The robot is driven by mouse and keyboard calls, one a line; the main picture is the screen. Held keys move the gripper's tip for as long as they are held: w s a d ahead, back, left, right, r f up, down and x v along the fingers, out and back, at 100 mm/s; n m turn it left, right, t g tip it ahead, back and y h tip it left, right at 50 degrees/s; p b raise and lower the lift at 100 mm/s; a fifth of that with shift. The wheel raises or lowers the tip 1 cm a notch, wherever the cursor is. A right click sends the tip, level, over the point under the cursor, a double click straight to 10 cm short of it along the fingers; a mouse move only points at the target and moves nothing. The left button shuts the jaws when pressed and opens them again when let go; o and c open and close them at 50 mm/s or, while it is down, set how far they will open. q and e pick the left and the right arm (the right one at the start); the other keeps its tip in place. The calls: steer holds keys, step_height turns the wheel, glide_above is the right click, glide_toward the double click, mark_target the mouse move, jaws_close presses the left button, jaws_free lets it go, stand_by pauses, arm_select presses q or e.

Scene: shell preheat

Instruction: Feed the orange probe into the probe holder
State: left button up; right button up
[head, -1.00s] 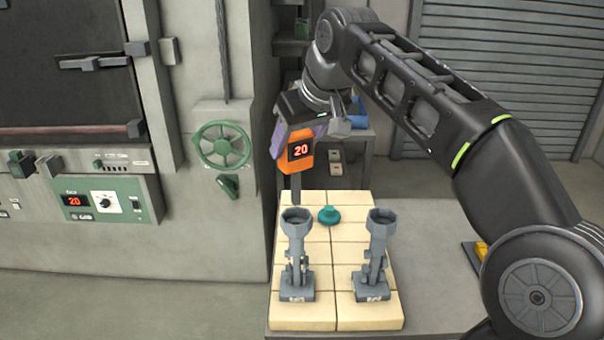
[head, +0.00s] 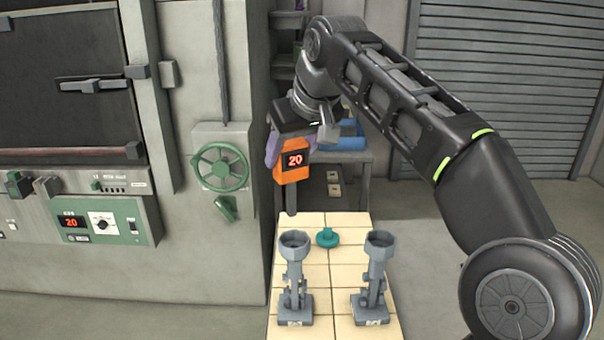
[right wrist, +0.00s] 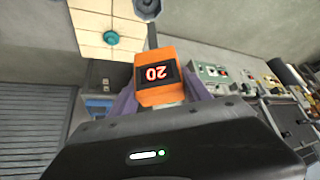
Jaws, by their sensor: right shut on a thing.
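The probe also shows in the right wrist view (right wrist: 157,78), between the purple fingers. Two grey stands with cup-like tops, the left one (head: 295,272) and the right one (head: 375,272), stand on the tiles. The stem's tip is apart from both and appears just behind the left cup. I cannot tell which stand is the probe holder. My left gripper is not in view.
A teal knob-like piece (head: 327,238) lies on the tiled top (head: 335,325) between and behind the stands. A furnace wall with a green handwheel (head: 220,167) and a control panel (head: 100,222) is at the left. A grey shelf with a blue item (head: 345,140) stands behind.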

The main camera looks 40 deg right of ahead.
steer(key=w+a+f+b, duration=0.1)
steer(key=w+a+f, duration=0.15)
steer(key=f, duration=0.55)
steer(key=w+a+f+b, duration=0.15)
steer(key=a+f, duration=0.25)
steer(key=f, duration=0.5)
steer(key=w+a+f+b, duration=0.1)
steer(key=w+a+f, duration=0.2)
steer(key=f, duration=0.5)
steer(key=s+a+f+n+y, duration=0.1)
steer(key=s+a+f, duration=0.2)
steer(key=a+f, duration=0.5)
step_height(320, 180, down, 2)
steer(key=shift+s+f+n+b, duration=0.1)
steer(key=shift+s+n+b, duration=0.05)
steer(key=shift+n+b, duration=0.2)
